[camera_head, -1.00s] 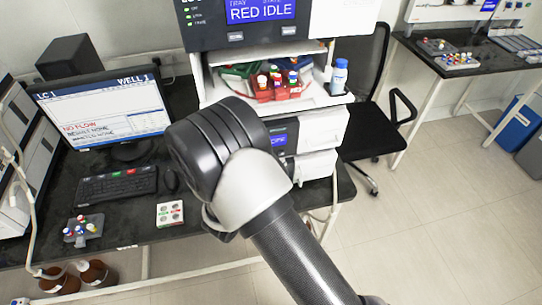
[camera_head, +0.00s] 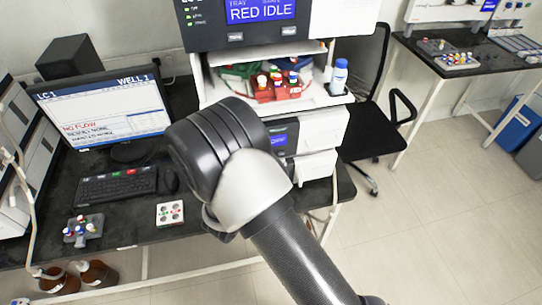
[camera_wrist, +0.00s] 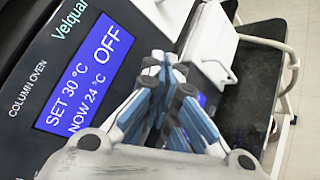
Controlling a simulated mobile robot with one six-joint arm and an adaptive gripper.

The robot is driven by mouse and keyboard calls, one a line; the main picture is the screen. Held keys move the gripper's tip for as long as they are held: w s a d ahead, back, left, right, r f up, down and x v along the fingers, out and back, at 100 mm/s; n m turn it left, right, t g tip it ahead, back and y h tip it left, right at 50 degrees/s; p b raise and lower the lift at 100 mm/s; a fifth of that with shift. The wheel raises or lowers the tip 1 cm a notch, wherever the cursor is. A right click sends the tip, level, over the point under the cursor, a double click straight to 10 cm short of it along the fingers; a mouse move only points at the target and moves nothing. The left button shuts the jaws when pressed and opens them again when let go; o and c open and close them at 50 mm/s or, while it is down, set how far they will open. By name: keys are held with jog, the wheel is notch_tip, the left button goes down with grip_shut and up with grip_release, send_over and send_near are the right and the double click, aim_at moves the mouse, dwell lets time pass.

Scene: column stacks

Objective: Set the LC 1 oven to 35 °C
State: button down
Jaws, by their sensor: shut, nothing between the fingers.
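The column oven (camera_wrist: 45,70) fills the left of the wrist view. Its blue display (camera_wrist: 80,80) reads "SET 30 °C", "NOW 24 °C" and "OFF". The fingers hide that part of the panel, and no buttons show clearly. In the head view the oven (camera_head: 285,128) and its small display (camera_head: 279,140) show partly behind my arm, which hides the gripper there. A monitor (camera_head: 100,105) reads "LC 1", "WELL 1" and "NO FLOW".
Above the oven is a shelf with red and green vial racks (camera_head: 278,92) and a bottle (camera_head: 339,75). A unit (camera_head: 240,30) above reads "RED IDLE". A keyboard (camera_head: 117,185), a white block (camera_head: 170,213) and a chair (camera_head: 375,130) are nearby.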

jog(key=shift+w, duration=0.1)
jog(key=shift+w+a+b, duration=0.1)
jog(key=shift+w+b, duration=0.2)
jog(key=shift+b, duration=0.05)
jog(key=shift+w+a, duration=0.15)
jog(key=shift+w, duration=0.25)
dwell(0.6)
jog(key=shift+s+b, duration=0.15)
jog(key=shift+b, duration=0.15)
jog(key=shift+s+d, duration=0.25)
jog(key=shift+s, duration=0.45)
jog(key=shift+s+d+b, duration=0.2)
jog(key=shift+s+d, duration=0.05)
jog(key=shift+s, duration=0.55)
jog(key=shift+s+d+b, duration=0.2)
jog(key=shift+s, duration=0.6)
jog(key=shift+s+d+b, duration=0.2)
jog(key=shift+s+d, duration=0.05)
jog(key=shift+s, duration=0.55)
